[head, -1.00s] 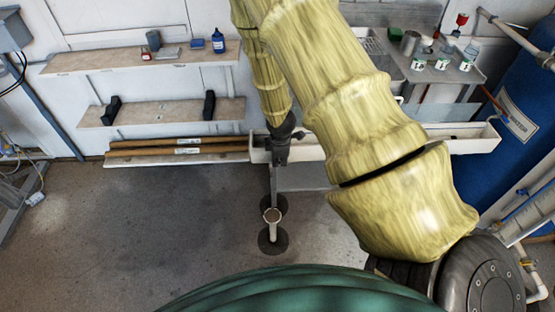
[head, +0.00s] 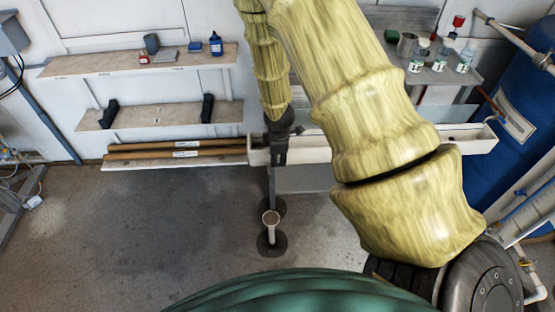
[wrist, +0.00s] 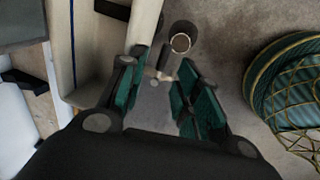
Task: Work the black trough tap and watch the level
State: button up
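The long pale trough (head: 462,146) runs along the wall behind my arm in the head view. It also shows at the left of the wrist view (wrist: 100,45). My gripper (head: 279,158) points down at the trough's front side, near its left end. In the wrist view my gripper (wrist: 160,92) is open, with its teal-padded fingers apart. A small pale piece (wrist: 162,76) shows between or just beyond the fingers; I cannot tell whether it is part of the tap. I cannot clearly make out the black tap, nor the level in the trough.
A blue tank (head: 525,95) is at the right. Bottles (head: 442,57) stand on a grey shelf behind. Wooden shelves (head: 85,66) are at the left.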

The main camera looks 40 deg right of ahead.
jog(key=shift+s+a+r, duration=0.1)
jog(key=shift+s+r, duration=0.1)
jog(key=shift+r, duration=0.85)
jog(key=shift+s+a+r, duration=0.1)
jog(key=shift+s+r, duration=0.1)
jog(key=shift+r, duration=0.8)
